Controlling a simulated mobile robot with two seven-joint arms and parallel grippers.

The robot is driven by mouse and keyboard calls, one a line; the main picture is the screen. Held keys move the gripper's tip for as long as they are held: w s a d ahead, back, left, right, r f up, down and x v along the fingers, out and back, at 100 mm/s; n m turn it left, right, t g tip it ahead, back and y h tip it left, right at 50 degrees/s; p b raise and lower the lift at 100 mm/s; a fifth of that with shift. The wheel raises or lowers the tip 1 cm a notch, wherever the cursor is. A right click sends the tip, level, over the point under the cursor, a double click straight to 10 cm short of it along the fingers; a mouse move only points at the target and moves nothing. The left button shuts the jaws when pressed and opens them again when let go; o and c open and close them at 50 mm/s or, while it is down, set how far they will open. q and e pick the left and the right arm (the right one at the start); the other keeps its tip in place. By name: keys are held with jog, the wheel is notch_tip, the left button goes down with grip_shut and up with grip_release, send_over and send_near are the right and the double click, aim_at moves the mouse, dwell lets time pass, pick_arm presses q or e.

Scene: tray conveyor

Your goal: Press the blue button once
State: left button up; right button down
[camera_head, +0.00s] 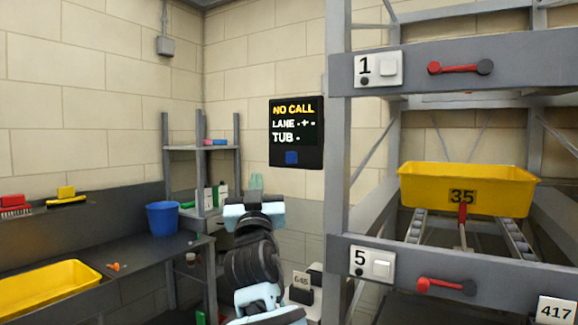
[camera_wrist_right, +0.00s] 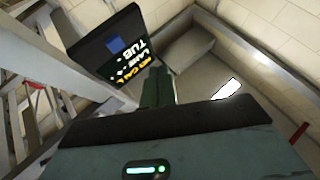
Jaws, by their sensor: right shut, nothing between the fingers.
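The blue button (camera_head: 291,157) is a small square at the bottom of a dark display panel (camera_head: 297,122) that reads "NO CALL", "LANE" and "TUB". The button also shows in the right wrist view (camera_wrist_right: 115,45), where the panel is tilted at the upper left. My right gripper (camera_head: 256,182) is shut and empty, pointing up, below and left of the button in the head view. In the right wrist view its fingertips (camera_wrist_right: 157,86) appear beside the panel's edge. They look apart from the button, but the exact gap is hard to judge. My left gripper is not in view.
A grey rack stands at right, with a yellow tub 35 (camera_head: 468,190) and red levers (camera_head: 460,68). At left, a bench holds a blue bucket (camera_head: 163,218) and a yellow tray (camera_head: 48,285). A small shelf (camera_head: 200,148) stands behind my arm.

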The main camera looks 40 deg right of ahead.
aim_at(285, 163)
jog(key=r, duration=0.1)
jog(key=r+h, duration=0.1)
jog(key=s+r+m, duration=0.1)
jog(key=shift+d+r+h, duration=0.25)
jog(key=shift+r+h, duration=0.15)
jog(key=shift+w+d, duration=0.55)
jog(key=shift+d, duration=0.8)
jog(key=shift+w+d, duration=0.6)
jog(key=shift+d, duration=0.8)
jog(key=shift+w+d, duration=0.55)
jog(key=shift+d, duration=0.8)
jog(key=shift+w+d+b, duration=0.15)
jog(key=shift+d+b, duration=0.15)
jog(key=shift+d, duration=0.1)
